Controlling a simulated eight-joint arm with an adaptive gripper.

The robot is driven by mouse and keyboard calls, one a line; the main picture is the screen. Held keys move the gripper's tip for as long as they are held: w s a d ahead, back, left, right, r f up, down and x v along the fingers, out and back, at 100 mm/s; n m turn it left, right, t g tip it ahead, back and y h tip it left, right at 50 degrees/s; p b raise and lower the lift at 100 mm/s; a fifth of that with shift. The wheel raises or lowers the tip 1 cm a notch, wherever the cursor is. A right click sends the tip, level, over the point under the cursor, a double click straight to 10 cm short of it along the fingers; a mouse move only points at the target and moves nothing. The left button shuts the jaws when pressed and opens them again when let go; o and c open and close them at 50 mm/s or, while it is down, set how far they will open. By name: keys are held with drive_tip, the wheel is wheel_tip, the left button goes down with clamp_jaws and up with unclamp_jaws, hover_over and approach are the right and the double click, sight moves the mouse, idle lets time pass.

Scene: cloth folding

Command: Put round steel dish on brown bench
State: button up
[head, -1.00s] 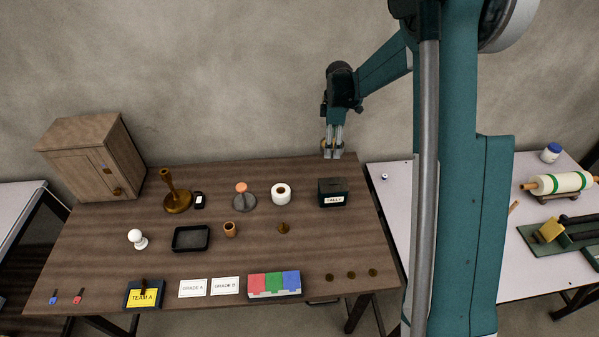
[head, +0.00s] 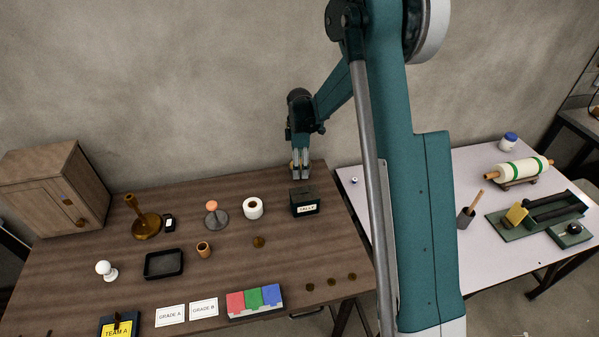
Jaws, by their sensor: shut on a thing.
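The brown bench (head: 100,238) fills the left and middle of the head view. My gripper (head: 300,177) is at its back edge near the right corner, behind the black TALLY box (head: 305,203) in the picture. It points down with its fingers shut; the thing between them is too small to make out. A round grey metal-looking piece (head: 220,223) lies on the bench with an orange ball-like top over it; I cannot tell whether it is the steel dish. No other round steel dish shows clearly.
A wooden cabinet (head: 50,190), brass stand (head: 146,225), white roll (head: 253,208), black tray (head: 164,264) and coloured blocks (head: 254,300) occupy the bench. A pale table (head: 490,250) on the right holds a rolling pin (head: 523,168). My arm hides part of it.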

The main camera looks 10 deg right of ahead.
drive_tip(key=shift+f, duration=1.85)
drive_tip(key=shift+f+b, duration=0.1)
drive_tip(key=shift+b, duration=0.2)
drive_tip(key=o, duration=1.2)
wheel_tip(320, 180, up, 12)
drive_tip(key=shift+r+p, duration=0.15)
drive_tip(key=shift+p, duration=0.6)
